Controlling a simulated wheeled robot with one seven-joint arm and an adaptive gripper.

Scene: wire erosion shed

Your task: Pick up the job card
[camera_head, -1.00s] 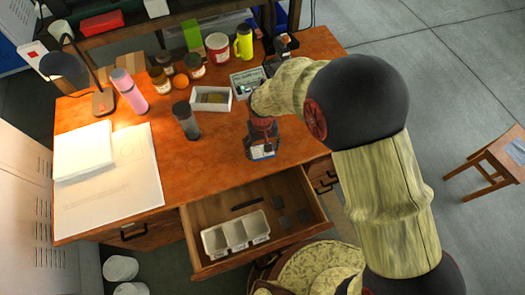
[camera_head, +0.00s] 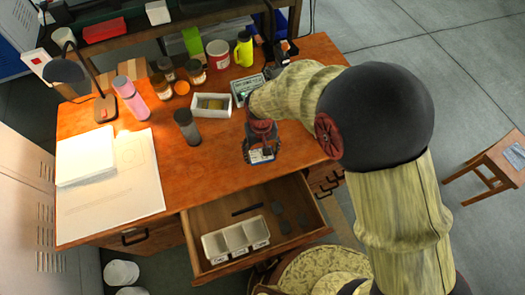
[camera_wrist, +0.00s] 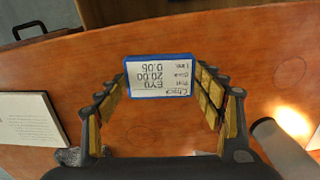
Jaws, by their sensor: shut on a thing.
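The job card, a small white card with a blue edge and printed text, shows clearly in the wrist view (camera_wrist: 160,76), its print upside down. In the head view the card (camera_head: 262,156) is below my gripper, near the front edge of the desk. My gripper (camera_wrist: 160,84) has its fingers at the card's left and right edges and is shut on it. In the head view my gripper (camera_head: 261,140) points down, partly hidden by my wrist. I cannot tell how far the card is above the desk top.
The wooden desk (camera_head: 110,210) has an open front drawer (camera_head: 200,215) with a white divided tray (camera_head: 235,238). A grey tumbler (camera_head: 186,124) and white box (camera_head: 211,105) stand nearby. Papers (camera_head: 120,190) lie at left. A stool (camera_head: 490,165) stands at right.

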